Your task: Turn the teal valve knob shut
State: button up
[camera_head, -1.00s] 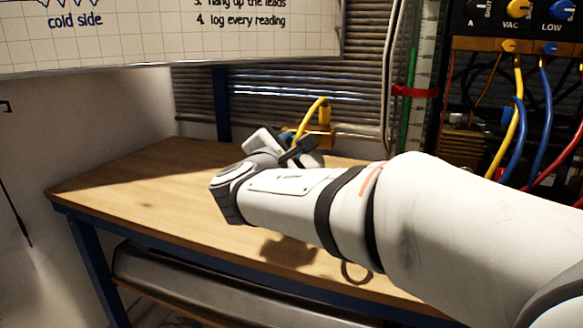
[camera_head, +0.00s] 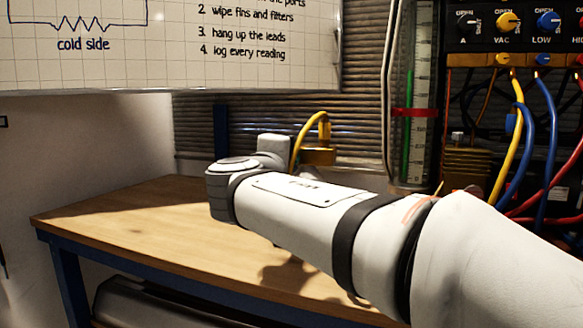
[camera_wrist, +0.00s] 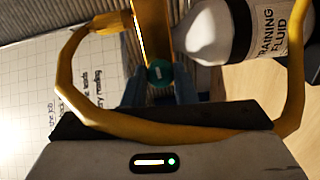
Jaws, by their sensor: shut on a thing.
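The teal valve knob (camera_wrist: 160,72) shows in the wrist view as a small round end on the brass block (camera_wrist: 151,30). My gripper (camera_wrist: 160,84) has a dark finger on each side of the knob and is shut on it. The fingers cover part of the knob's sides, so its exact turn cannot be read. In the head view the brass block (camera_head: 318,156) shows just behind my wrist. The knob and fingers are hidden there by my arm.
A yellow hose (camera_wrist: 66,85) loops around my gripper in the wrist view. A white bottle labelled training fluid (camera_wrist: 212,32) stands close beside the brass block. The wooden bench (camera_head: 130,218) is clear at left. The hose-filled panel (camera_head: 510,60) is at right.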

jog(key=shift+m, duration=0.5)
jog(key=o, duration=1)
jog(key=p+v, duration=0.2)
jog(key=v, duration=0.5)
jog(key=shift+s+a, duration=0.2)
jog(key=shift+s, duration=0.15)
jog(key=shift+d, duration=0.1)
